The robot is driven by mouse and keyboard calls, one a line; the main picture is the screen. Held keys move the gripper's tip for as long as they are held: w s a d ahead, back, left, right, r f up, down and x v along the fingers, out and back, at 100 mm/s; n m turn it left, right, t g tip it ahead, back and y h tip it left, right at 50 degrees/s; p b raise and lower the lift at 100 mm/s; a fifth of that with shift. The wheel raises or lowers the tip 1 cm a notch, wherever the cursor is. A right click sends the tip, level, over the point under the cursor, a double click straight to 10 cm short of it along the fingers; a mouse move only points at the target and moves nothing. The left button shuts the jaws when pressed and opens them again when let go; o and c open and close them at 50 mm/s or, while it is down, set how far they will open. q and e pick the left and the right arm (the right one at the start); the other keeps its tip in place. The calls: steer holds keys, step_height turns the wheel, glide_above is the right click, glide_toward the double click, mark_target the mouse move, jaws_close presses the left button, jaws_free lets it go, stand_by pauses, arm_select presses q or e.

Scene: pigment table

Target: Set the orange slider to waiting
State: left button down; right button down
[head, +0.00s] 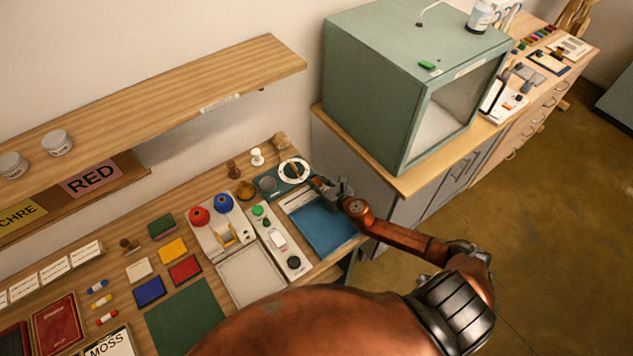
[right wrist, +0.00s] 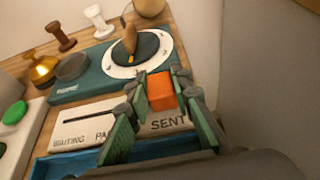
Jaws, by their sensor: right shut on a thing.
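The orange slider (right wrist: 162,92) is a small block on a pale panel (right wrist: 78,129) in the right wrist view. The panel has a dark slot and the words WAITING at the left, a partly hidden word in the middle and SENT at the right. The slider stands at the SENT end. My right gripper (right wrist: 160,84) has its green-padded fingers on either side of the slider and is shut on it. In the head view my right gripper (head: 326,187) is over the panel's far right end and hides the slider. My left gripper is not in view.
A blue tray (head: 322,228) adjoins the panel. Behind it is a teal board with a round white dial (head: 294,163). A panel with a green button (head: 257,211) lies to the left. A large green-grey cabinet (head: 375,85) stands to the right.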

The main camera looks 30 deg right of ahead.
steer(key=shift+a, duration=0.15)
steer(key=a+p, duration=0.1)
steer(key=a, duration=0.3)
steer(key=a+p, duration=0.2)
steer(key=a, duration=0.2)
steer(key=s+a+p, duration=0.1)
steer(key=a+p, duration=0.1)
steer(key=a, duration=0.2)
steer(key=shift+a, duration=0.6)
steer(key=c, duration=1.8)
jaws_free()
steer(key=shift+a, duration=0.1)
steer(key=shift+o, duration=0.6)
